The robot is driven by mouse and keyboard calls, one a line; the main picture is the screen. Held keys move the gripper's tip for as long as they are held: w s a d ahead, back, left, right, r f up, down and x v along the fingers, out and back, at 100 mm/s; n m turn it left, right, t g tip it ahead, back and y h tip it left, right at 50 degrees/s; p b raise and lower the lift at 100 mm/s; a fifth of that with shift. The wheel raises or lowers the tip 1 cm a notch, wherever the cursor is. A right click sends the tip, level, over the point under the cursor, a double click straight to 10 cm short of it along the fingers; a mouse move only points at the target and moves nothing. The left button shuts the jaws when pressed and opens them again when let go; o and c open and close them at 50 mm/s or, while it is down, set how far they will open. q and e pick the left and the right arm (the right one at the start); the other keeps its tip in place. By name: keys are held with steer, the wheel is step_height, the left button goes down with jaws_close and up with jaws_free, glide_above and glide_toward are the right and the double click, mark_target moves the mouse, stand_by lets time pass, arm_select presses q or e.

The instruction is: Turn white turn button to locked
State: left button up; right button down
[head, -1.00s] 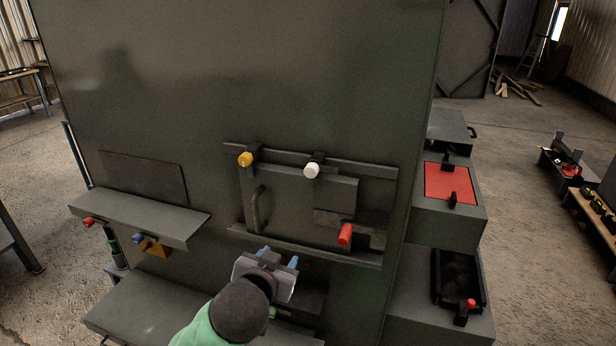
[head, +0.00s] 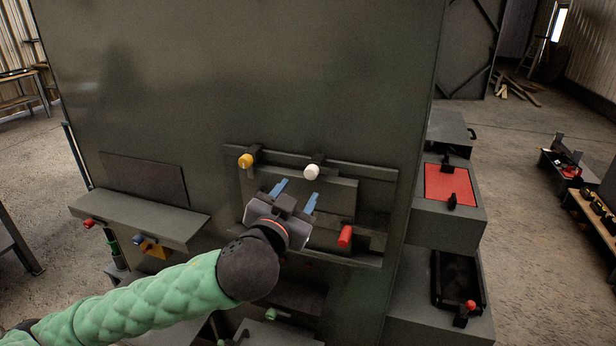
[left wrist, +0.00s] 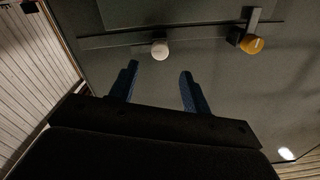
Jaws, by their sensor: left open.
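The white turn button (head: 311,172) is a round white knob on a dark mount at the upper rail of the panel's sliding door. In the left wrist view the white turn button (left wrist: 159,49) shows ahead, beyond and between the fingertips. My left gripper (head: 295,192) is open and empty, in front of the door and just below the white button, apart from it. Its blue fingers also show in the left wrist view (left wrist: 158,75). My right gripper is not in view.
A yellow knob (head: 246,161) sits left of the white one on the same rail; it shows in the left wrist view (left wrist: 252,44). A red knob (head: 345,236) is at the door's lower right. A shelf (head: 140,217) juts out at left. The panel above is bare.

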mark_target(310, 175)
arm_select(q)
steer(key=p+x, duration=0.3)
steer(key=x, duration=0.3)
steer(key=shift+w+r+p, duration=0.15)
steer(key=shift+w+p, duration=0.1)
steer(key=shift+p, duration=0.1)
steer(key=shift+w+d, duration=0.2)
steer(key=shift+w, duration=0.25)
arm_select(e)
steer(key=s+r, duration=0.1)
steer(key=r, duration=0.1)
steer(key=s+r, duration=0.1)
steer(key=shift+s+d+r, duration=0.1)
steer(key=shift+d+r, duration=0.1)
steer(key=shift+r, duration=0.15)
